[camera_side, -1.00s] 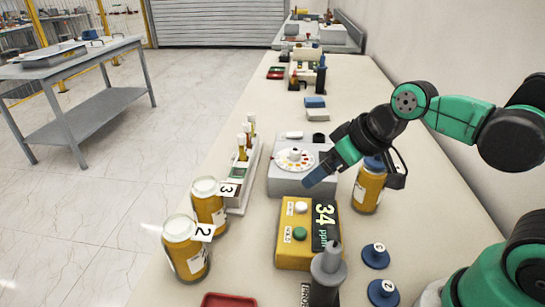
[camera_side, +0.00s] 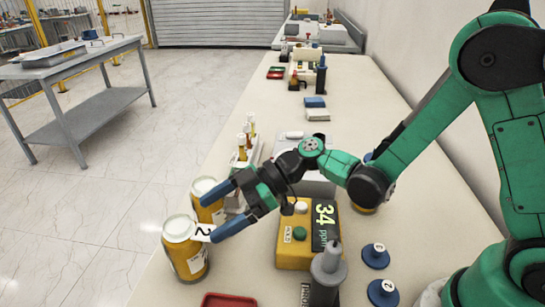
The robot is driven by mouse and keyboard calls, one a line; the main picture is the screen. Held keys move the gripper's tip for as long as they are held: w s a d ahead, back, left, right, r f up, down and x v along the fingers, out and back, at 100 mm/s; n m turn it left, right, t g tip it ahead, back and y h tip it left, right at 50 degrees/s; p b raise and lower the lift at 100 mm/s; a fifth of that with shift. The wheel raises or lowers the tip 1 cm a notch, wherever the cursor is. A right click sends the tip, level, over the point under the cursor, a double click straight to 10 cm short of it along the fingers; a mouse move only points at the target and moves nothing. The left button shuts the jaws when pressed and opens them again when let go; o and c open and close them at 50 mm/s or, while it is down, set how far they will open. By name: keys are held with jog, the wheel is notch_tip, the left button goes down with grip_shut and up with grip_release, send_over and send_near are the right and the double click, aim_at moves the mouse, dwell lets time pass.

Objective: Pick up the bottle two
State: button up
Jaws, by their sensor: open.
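Bottle two (camera_side: 187,255) is an amber bottle with a white top and a tag marked 2, upright at the table's left edge. A similar amber bottle (camera_side: 205,192) stands just behind it, partly hidden by my gripper. My gripper (camera_side: 208,218) has blue fingertips spread apart and is empty. It points left, with one finger over the rear bottle and the other by the tag of bottle two. I cannot tell whether a finger touches either bottle.
A yellow meter (camera_side: 293,250) reading 34 stands right of bottle two. A grey post (camera_side: 328,272), a red tray (camera_side: 229,300) and blue caps marked 1 (camera_side: 375,256) and 2 (camera_side: 383,292) are near the front. A tube rack (camera_side: 247,152) stands behind.

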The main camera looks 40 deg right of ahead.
aim_at(165, 245)
jog(key=x, duration=0.8)
jog(key=shift+f, duration=0.1)
grip_shut()
